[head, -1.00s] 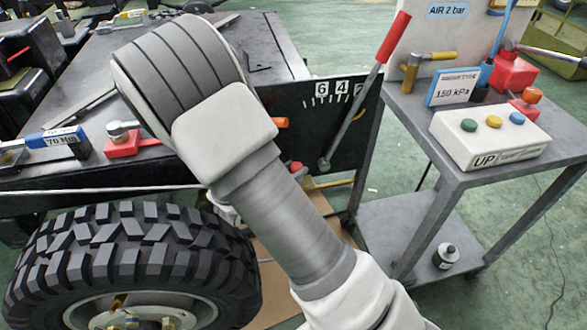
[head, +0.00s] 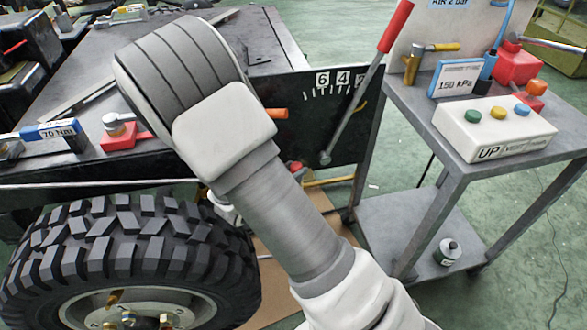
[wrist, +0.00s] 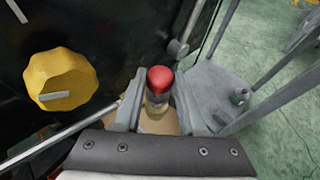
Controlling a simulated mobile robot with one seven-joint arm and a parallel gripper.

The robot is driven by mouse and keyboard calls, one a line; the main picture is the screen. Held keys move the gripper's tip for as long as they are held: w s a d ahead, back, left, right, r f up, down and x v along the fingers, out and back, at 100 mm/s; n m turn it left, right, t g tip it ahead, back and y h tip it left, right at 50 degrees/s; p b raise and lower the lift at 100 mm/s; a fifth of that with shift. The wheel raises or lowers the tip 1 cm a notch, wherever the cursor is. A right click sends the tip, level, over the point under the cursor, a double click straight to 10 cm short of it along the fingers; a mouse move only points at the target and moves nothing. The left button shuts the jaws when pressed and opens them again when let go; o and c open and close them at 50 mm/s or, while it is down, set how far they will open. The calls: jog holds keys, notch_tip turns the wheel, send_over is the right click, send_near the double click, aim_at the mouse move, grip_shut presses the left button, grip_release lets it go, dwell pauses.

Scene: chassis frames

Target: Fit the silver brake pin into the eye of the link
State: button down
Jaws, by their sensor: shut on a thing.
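In the wrist view my gripper (wrist: 158,92) is shut on a short upright part with a rounded red top (wrist: 160,78) and a paler, metallic-looking body between the fingers. Whether this part is the silver brake pin is not clear, as its lower end is hidden. I cannot make out the eye of the link in either view. The held part hangs in front of the black panel (head: 300,125), beside the foot of the red-handled lever (head: 396,28).
A yellow knob (wrist: 63,80) sits on the panel left of my gripper. A large tyre (head: 130,245) stands below the dark bench (head: 255,45). A grey cart (head: 410,95) with a button box (head: 480,140) stands right, a small bottle (head: 447,252) on its lower shelf. Green floor is open beyond.

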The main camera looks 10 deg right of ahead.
jog(key=shift+f+b, duration=0.8)
jog(key=shift+f, duration=0.2)
jog(key=shift+c, duration=2)
grip_release()
jog(key=shift+a+r, duration=0.1)
jog(key=p+v, duration=0.6)
jog(key=v, duration=1.1)
jog(key=shift+s, duration=0.15)
